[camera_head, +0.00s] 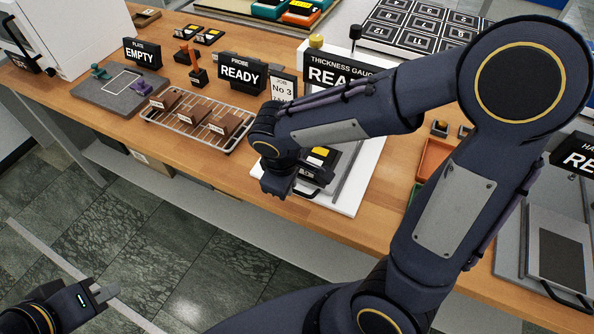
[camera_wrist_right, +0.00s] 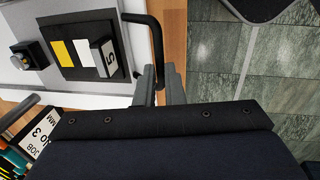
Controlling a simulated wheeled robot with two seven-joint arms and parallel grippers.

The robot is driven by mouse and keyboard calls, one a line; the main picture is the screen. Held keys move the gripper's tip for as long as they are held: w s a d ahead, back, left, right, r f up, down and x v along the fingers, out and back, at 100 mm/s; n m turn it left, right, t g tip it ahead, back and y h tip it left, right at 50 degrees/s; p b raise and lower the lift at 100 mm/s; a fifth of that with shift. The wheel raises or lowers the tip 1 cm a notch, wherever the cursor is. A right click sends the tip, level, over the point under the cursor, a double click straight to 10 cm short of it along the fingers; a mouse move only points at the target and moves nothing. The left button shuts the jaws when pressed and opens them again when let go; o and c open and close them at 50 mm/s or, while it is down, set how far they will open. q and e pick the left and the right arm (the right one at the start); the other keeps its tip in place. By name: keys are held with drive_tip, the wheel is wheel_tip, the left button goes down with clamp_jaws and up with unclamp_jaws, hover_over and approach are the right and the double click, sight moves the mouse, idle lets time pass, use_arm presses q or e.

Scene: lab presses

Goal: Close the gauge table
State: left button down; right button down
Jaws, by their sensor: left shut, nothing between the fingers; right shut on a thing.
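My left gripper (camera_head: 104,293) is shut and empty over the floor at the lower left.
A wire rack (camera_head: 174,126) with brown blocks stands left of the gauge. The "THICKNESS GAUGE" sign (camera_head: 335,72) and "PROBE READY" sign (camera_head: 242,73) stand behind. An orange tray (camera_head: 433,160) lies to the right, partly behind my arm. The floor in front is clear.

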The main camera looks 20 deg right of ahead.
drive_tip(key=shift+s+a, duration=0.2)
drive_tip(key=shift+a, duration=0.1)
drive_tip(key=c, duration=1.5)
unclamp_jaws()
drive_tip(key=shift+s+a, duration=0.15)
drive_tip(key=r, duration=0.5)
drive_tip(key=a+r, duration=0.1)
drive_tip(key=r, duration=0.1)
drive_tip(key=shift+s+r, duration=0.4)
drive_tip(key=shift+d, duration=0.1)
